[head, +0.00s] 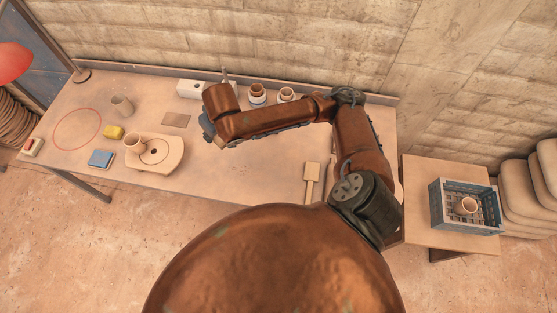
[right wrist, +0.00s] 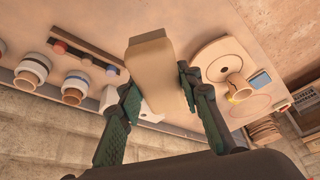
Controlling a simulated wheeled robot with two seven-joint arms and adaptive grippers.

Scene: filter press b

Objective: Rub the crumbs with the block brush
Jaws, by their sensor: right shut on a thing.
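My right gripper (right wrist: 158,77) is shut on a pale beige block, which I take for the block brush (right wrist: 152,62); it sticks out beyond the fingers in the right wrist view. Its rubbing face and any bristles cannot be made out. In the head view my right arm reaches left over the table, the gripper (head: 207,127) is mostly hidden at its end, and the block is hidden. Faint dark specks, perhaps the crumbs (head: 242,168), lie on the table right of the round-holed board. I cannot tell whether the block touches the table. My left gripper is not in view.
On the table (head: 220,178), a board (head: 172,158) with a cup (head: 134,142), a blue block (head: 101,159), a yellow block (head: 114,132) and another cup (head: 122,105) stand left. Jars (head: 287,94) stand at the back. A wooden paddle (head: 312,182) lies right. A crate (head: 438,209) sits on a side table.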

